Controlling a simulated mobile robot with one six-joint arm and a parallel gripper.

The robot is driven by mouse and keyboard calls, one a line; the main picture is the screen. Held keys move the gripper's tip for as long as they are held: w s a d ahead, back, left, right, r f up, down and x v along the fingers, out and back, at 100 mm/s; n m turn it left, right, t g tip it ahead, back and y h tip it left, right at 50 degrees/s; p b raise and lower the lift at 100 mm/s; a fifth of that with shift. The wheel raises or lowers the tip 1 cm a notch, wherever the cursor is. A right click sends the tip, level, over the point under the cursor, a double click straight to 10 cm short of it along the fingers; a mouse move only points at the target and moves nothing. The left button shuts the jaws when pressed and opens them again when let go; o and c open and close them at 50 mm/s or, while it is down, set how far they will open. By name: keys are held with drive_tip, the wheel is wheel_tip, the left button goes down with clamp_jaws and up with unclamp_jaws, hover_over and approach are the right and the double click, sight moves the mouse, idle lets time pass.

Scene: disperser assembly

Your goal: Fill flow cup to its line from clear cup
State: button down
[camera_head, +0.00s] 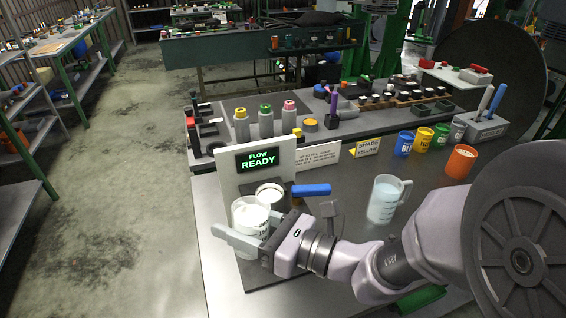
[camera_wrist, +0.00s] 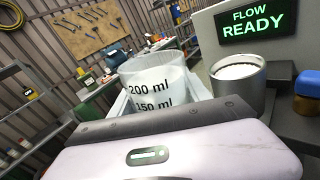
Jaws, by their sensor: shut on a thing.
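My gripper (camera_head: 259,240) is shut on a clear cup (camera_head: 250,215) with white contents, in front of the flow station. In the wrist view the clear cup (camera_wrist: 155,85) shows 200 ml and 150 ml marks and stands between my fingers, slightly tilted in the picture. The flow cup (camera_head: 270,194) is a grey metal cup just right of and behind the clear cup. In the wrist view the flow cup (camera_wrist: 238,82) shows white content near its rim; its line cannot be made out. The display (camera_head: 258,160) reads FLOW READY.
A clear jug with a handle (camera_head: 385,200) stands on the table to the right. An orange cup (camera_head: 461,161) and several coloured tins (camera_head: 404,144) are farther back.

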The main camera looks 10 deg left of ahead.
sight(238, 205)
drive_tip(key=r+p, duration=0.1)
drive_tip(key=p, duration=0.1)
drive_tip(key=r+m+p, duration=0.1)
drive_tip(key=r+p, duration=0.1)
drive_tip(key=shift+w+d+r, duration=0.1)
drive_tip(key=shift+w+r, duration=0.2)
drive_tip(key=shift+w, duration=0.1)
drive_tip(key=w+r+m+p, duration=0.1)
drive_tip(key=m+p, duration=0.1)
drive_tip(key=p, duration=0.2)
drive_tip(key=shift+w+r, duration=0.1)
drive_tip(key=shift+r, duration=0.25)
drive_tip(key=shift+w+d+f+m+h+p, duration=0.1)
drive_tip(key=shift+w+f+m+h+p, duration=0.15)
drive_tip(key=shift+w+m+p, duration=0.6)
drive_tip(key=shift+s+r+m+g+p, duration=0.1)
drive_tip(key=shift+r+m+g+p, duration=0.25)
drive_tip(key=shift+m+p, duration=0.75)
drive_tip(key=shift+s+r+m+g+p, duration=0.15)
drive_tip(key=shift+r+m+p, duration=0.35)
drive_tip(key=shift+p, duration=1.1)
idle(0.8)
drive_tip(key=shift+w+f+m+p, duration=0.1)
drive_tip(key=shift+f+m+p, duration=0.2)
drive_tip(key=shift+m, duration=0.25)
idle(0.9)
